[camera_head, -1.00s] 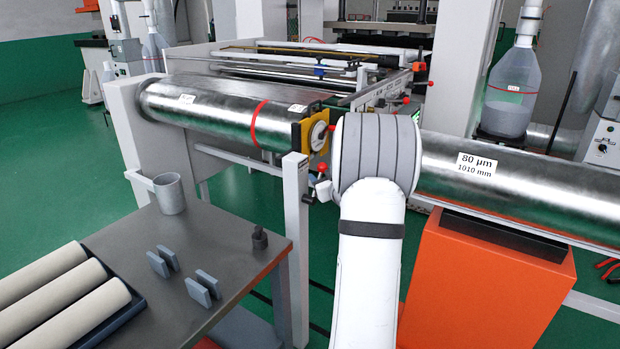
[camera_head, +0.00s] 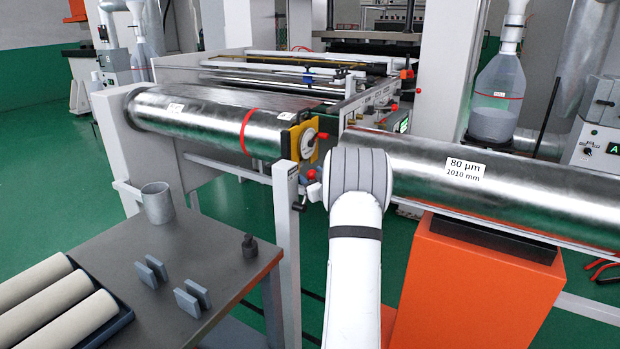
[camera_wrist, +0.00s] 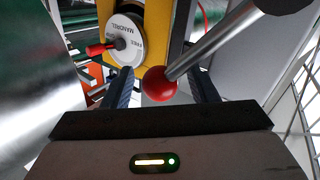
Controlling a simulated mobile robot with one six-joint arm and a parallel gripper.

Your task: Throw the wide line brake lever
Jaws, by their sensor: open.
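In the wrist view a lever with a red ball knob (camera_wrist: 160,84) and a metal rod (camera_wrist: 210,40) runs up to the right. My gripper (camera_wrist: 162,88) is open, with one dark finger on each side of the knob. The knob appears between the fingers; I cannot tell whether either touches it. Behind it is a white mandrel dial (camera_wrist: 124,38) with a red handle on a yellow plate. In the head view my arm hides the gripper. A red knob (camera_head: 311,174) shows by the grey post, just left of my wrist; I cannot tell if it is the same one.
A steel roll with a red band (camera_head: 205,122) lies at left, its end by the yellow plate (camera_head: 294,141). A roll labelled 80 µm, 1010 mm (camera_head: 560,195) lies at right above an orange stand (camera_head: 480,290). A grey bench (camera_head: 215,245) and post (camera_head: 287,230) stand at front left.

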